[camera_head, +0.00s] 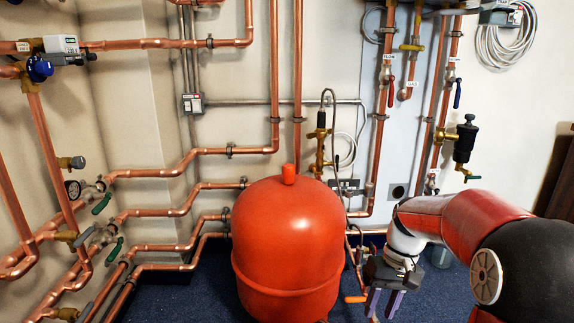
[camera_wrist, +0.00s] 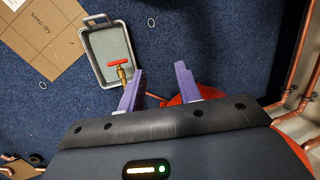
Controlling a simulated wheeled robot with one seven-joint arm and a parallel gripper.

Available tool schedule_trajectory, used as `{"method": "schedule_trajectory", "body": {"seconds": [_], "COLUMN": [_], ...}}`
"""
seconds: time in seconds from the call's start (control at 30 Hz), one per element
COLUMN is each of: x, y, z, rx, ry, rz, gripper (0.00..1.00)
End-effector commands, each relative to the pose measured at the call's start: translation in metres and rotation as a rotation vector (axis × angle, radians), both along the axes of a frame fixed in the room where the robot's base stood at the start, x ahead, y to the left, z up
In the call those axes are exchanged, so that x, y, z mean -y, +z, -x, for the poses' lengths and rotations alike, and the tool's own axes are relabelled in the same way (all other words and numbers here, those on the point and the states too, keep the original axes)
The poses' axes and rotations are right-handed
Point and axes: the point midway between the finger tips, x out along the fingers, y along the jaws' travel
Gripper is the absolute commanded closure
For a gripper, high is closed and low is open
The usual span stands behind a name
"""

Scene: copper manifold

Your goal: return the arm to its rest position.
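My gripper (camera_head: 384,303) hangs at the lower right of the head view, fingers pointing down, to the right of the red expansion vessel (camera_head: 288,240). In the wrist view my gripper (camera_wrist: 159,82) shows two purple fingers set apart with nothing between them. My red, white and black arm reaches in from the right side of the head view. Part of the red vessel (camera_wrist: 192,92) shows just behind the fingers in the wrist view.
A grey tray (camera_wrist: 94,72) on the blue floor holds a brass valve with a red handle (camera_wrist: 119,63). A cardboard sheet (camera_wrist: 42,38) lies beside it. Copper pipes (camera_head: 190,154) line the wall. A black-topped brass fitting (camera_head: 465,142) projects near my arm.

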Motion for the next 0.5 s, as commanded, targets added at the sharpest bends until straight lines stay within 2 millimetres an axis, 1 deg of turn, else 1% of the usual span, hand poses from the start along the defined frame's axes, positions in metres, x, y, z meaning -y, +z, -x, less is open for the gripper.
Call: {"method": "schedule_trajectory", "body": {"seconds": [0.03, 0.2, 0.33, 0.4, 0.5], "x": [-0.008, -0.026, -0.035, -0.039, -0.042], "y": [0.015, 0.048, 0.065, 0.071, 0.076], "z": [0.013, 0.056, 0.091, 0.109, 0.13], "rx": [0.045, 0.198, 0.327, 0.395, 0.477], "ry": [-0.001, -0.033, -0.065, -0.081, -0.103], "rz": [0.048, 0.166, 0.22, 0.235, 0.243], "gripper": [0.66, 0.66, 0.66, 0.66, 0.66]}}
